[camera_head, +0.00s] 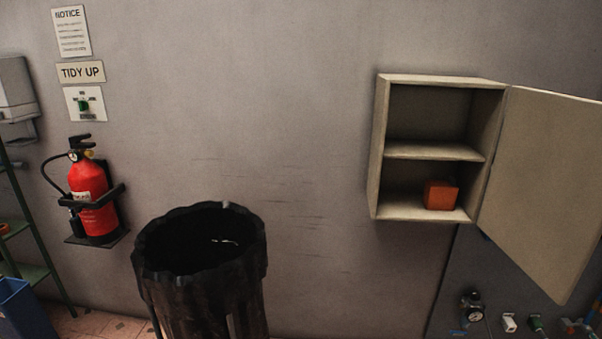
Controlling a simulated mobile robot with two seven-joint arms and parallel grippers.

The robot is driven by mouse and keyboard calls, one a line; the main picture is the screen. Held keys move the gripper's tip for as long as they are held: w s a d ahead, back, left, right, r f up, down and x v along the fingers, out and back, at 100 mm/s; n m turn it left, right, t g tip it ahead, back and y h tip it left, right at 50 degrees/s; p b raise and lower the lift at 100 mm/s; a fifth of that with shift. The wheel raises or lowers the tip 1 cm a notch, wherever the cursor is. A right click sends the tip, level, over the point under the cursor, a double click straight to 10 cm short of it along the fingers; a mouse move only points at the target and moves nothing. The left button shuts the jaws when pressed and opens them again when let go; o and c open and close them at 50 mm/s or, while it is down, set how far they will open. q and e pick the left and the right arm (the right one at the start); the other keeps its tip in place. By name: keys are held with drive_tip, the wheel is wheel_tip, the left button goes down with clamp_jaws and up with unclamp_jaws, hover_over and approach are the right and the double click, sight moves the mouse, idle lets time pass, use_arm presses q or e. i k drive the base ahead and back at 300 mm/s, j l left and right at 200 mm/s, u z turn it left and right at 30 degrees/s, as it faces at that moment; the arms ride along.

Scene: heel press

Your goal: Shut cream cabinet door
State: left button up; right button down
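A cream cabinet (374,150) hangs on the grey wall at the right of the head view. Its door (545,185) stands wide open, swung out to the right from the cabinet's right edge. The cabinet has two compartments split by one shelf (432,151). An orange-red block (441,195) sits in the lower compartment, towards the right. The upper compartment looks empty. Neither of my grippers shows in the head view.
A black bin (200,290) lined with a bag stands below and left of the cabinet. A red fire extinguisher (91,192) hangs on the left wall. A gauge and fittings (472,304) sit below the door. The wall between bin and cabinet is clear.

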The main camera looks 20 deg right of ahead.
sight(542, 204)
drive_tip(key=k+l, duration=0.1)
drive_tip(key=l, duration=0.35)
drive_tip(key=k+l, duration=0.1)
drive_tip(key=l, duration=0.3)
drive_tip(key=l+u, duration=0.1)
drive_tip(key=l, duration=0.35)
drive_tip(key=k+l, duration=0.15)
drive_tip(key=l, duration=0.25)
drive_tip(key=k+l, duration=0.1)
drive_tip(key=l, duration=0.3)
drive_tip(key=k+l+u, duration=0.1)
drive_tip(key=l, duration=0.35)
drive_tip(key=i+l, duration=0.1)
drive_tip(key=l, duration=0.8)
drive_tip(key=l+u, duration=0.1)
drive_tip(key=l, duration=0.8)
drive_tip(key=i, duration=0.05)
